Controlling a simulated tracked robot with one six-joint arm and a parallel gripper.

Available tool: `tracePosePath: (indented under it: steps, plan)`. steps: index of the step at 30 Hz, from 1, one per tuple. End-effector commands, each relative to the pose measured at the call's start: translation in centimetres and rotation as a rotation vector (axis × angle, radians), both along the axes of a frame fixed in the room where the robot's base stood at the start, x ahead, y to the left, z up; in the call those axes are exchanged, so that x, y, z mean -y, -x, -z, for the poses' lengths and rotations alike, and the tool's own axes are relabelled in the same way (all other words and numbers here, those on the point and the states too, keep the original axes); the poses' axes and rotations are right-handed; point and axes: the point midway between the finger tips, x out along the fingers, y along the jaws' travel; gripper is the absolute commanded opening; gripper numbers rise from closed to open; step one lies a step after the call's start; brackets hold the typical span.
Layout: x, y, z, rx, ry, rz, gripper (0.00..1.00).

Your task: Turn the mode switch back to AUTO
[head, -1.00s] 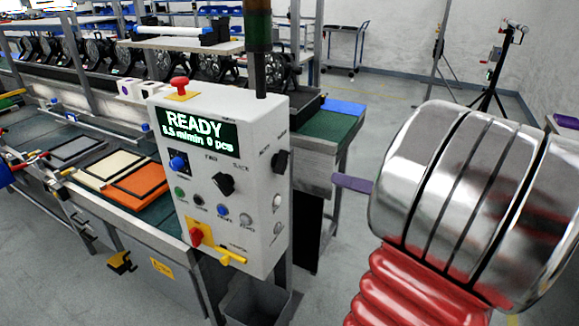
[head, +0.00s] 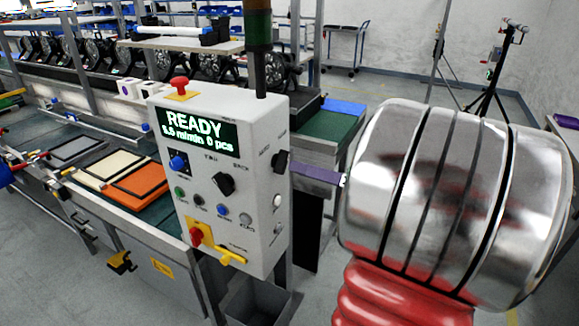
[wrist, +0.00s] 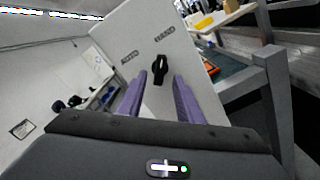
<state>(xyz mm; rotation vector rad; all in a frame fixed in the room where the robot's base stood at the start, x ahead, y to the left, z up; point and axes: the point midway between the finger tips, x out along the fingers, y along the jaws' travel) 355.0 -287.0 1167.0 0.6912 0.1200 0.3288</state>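The mode switch is a black knob (head: 280,162) on the right side face of the white control box (head: 255,200). Two small labels, blurred but apparently AUTO and HAND, sit above it. In the wrist view the knob (wrist: 160,70) stands nearly upright, its top toward the HAND-like label. My gripper (wrist: 160,77) is open, its purple fingers apart to either side of the knob, with nothing held. In the head view my purple finger (head: 316,174) reaches toward the knob from the right, with a small gap visible. Whether the tips reach past the knob's front is unclear.
A grey bin (head: 262,302) stands below.

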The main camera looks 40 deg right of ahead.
Motion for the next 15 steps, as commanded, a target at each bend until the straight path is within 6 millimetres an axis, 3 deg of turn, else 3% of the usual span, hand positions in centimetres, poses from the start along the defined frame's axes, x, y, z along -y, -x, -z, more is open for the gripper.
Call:
tracePosePath:
  steps: [7,15]
  plan:
    - [-1.0,-2.7,0.0,0.0,0.0,-0.002,0.33]
    - [-1.4,-4.0,0.0,0.001,0.0,0.001,0.33]
